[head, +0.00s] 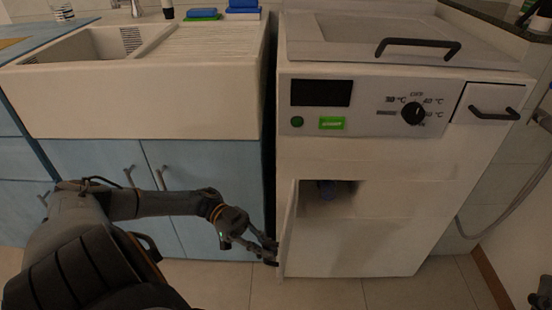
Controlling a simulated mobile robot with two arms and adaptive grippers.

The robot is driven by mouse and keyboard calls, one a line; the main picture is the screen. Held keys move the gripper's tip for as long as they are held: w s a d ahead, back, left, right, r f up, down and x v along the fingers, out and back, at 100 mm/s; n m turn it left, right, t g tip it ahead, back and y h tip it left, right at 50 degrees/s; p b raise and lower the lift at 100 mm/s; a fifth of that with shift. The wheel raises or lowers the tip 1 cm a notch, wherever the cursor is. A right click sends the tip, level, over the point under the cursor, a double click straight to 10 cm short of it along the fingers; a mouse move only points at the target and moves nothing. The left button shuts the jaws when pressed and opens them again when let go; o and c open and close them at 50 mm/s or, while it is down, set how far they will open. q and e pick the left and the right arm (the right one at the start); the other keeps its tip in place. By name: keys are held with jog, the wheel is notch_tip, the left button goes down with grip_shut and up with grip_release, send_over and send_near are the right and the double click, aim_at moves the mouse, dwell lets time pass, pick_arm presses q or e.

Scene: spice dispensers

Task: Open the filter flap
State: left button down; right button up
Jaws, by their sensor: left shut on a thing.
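The filter flap (288,226) is at the lower left of the white washing machine (375,240). It stands swung out from the front, hinged at its left side, and is seen nearly edge-on. The exact contact is small and partly hidden. I cannot make out my right gripper.
The machine has a control panel with a knob (412,113), a detergent drawer (490,104) and a lid handle (418,46). A blue cabinet (210,195) with a sink (95,45) stands left. A grey hose (505,205) hangs right. The floor in front is clear.

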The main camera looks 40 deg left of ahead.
pick_arm(q)
jog(key=shift+a+r, duration=0.15)
jog(key=shift+a, duration=0.45)
jog(key=c, duration=1.7)
grip_release()
